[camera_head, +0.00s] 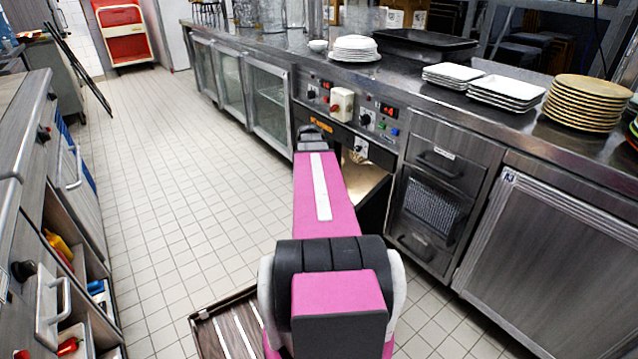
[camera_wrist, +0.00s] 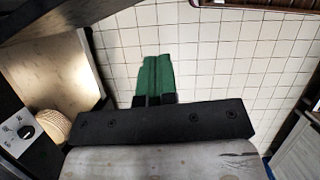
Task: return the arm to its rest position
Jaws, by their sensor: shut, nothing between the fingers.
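My gripper (camera_wrist: 157,60) shows in the wrist view, its two green fingers pressed together with nothing between them. Tiled floor lies behind the fingertips. In the head view my pink arm stretches forward from the bottom middle toward the front of the steel counter (camera_head: 430,105). The arm's far end is beside the control panel (camera_head: 372,124), and the gripper itself is hidden there.
Stacks of white plates (camera_head: 355,47) and tan plates (camera_head: 586,101) stand on the counter, with a black tray (camera_head: 425,42) behind. A lit open bay (camera_head: 362,185) is below the panel. Another counter (camera_head: 22,125) runs along the left. The tiled floor (camera_head: 185,150) between is clear.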

